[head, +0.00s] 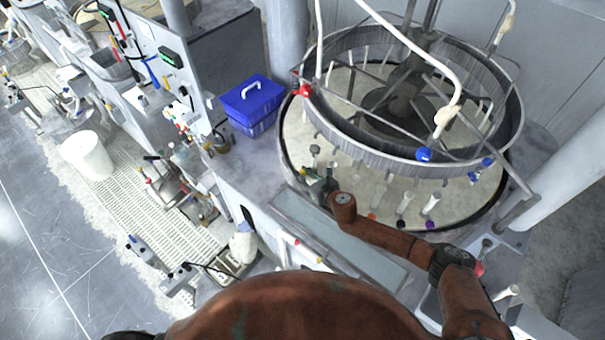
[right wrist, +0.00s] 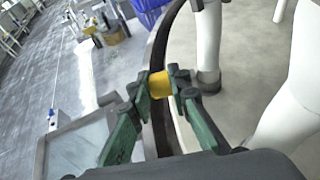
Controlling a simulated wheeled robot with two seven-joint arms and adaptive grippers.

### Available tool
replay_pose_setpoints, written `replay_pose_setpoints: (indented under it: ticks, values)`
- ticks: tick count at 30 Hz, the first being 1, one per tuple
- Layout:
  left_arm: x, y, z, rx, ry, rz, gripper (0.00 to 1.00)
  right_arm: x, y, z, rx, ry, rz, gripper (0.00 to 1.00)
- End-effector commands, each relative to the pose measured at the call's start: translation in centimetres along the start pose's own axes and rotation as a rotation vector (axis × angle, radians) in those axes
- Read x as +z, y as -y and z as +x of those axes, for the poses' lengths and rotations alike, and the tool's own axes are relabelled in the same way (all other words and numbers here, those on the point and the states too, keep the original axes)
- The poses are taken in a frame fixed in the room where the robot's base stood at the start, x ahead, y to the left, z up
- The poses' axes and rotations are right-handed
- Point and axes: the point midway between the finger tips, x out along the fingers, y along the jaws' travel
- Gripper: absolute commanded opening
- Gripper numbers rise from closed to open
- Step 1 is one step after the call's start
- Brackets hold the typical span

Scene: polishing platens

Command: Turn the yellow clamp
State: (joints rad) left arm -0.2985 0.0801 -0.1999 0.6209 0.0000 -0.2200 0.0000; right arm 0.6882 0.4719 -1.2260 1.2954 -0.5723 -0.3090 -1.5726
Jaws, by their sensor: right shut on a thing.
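The yellow clamp (right wrist: 159,85) shows in the right wrist view, at the dark rim of the round platen (head: 345,217). My right gripper (right wrist: 161,82) has green fingers with dark tips, one on each side of the clamp, and is shut on it. In the head view my right gripper (head: 314,181) is at the near left rim of the platen. There the clamp is too small or too hidden by the gripper to make out. My left gripper is not in view.
A large metal ring (head: 335,117) with spokes stands above the platen. White hoses with red and blue ends hang over it. Several white posts rise from the platen. A blue box (head: 252,103) sits on the grey counter to the left. A white bucket (head: 87,155) stands farther left.

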Motion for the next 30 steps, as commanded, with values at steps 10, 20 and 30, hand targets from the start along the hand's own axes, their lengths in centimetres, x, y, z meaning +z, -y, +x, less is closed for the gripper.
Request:
replay_pose_setpoints:
  ticks: [10,20,30]
  values:
    - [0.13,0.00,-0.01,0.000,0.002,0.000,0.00,0.37,-0.26,0.09,0.006,-0.010,-0.002,0.00]
    - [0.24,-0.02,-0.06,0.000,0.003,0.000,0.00,0.69,-0.60,0.22,0.013,-0.102,-0.004,0.00]
    - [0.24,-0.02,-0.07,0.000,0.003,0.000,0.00,0.37,-0.38,0.12,0.007,-0.121,0.000,0.00]
